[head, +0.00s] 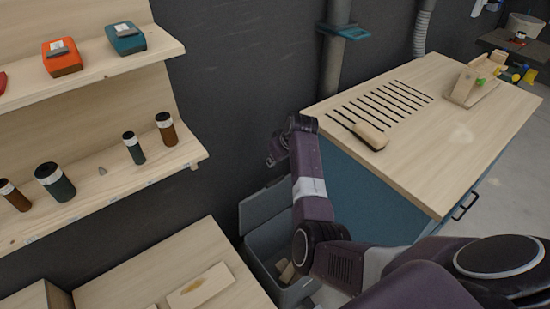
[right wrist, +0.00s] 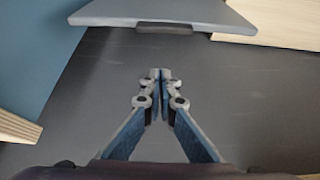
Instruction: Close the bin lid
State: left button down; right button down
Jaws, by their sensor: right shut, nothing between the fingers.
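The grey bin (head: 300,291) stands on the floor between the wooden bench and the blue cabinet, partly hidden by my right arm. Its grey lid (head: 262,207) is open, tilted up at the back beside the dark wall. Wood pieces show inside the bin. My right gripper (head: 272,160) is above the lid, small and dark in the head view. In the right wrist view its fingertips (right wrist: 160,74) are shut together and empty. A grey panel, seemingly the lid (right wrist: 165,12), with a dark tab (right wrist: 165,28) on its edge, lies beyond the fingertips, apart from them. My left gripper is out of view.
A blue cabinet with a wooden top (head: 440,150) stands to the right, with a wooden block (head: 371,135) and slots on top. Wooden shelves (head: 100,190) with bottles are on the left wall. A low wooden bench (head: 200,255) flanks the bin. A grey pipe (head: 335,60) rises behind.

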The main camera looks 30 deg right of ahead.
jog(key=f+p, duration=0.1)
jog(key=f, duration=0.1)
jog(key=s+f+p, duration=0.1)
jog(key=f, duration=0.2)
jog(key=shift+s+d, duration=0.1)
jog(key=shift+s, duration=0.1)
jog(key=shift+f, duration=0.1)
dwell(0.4)
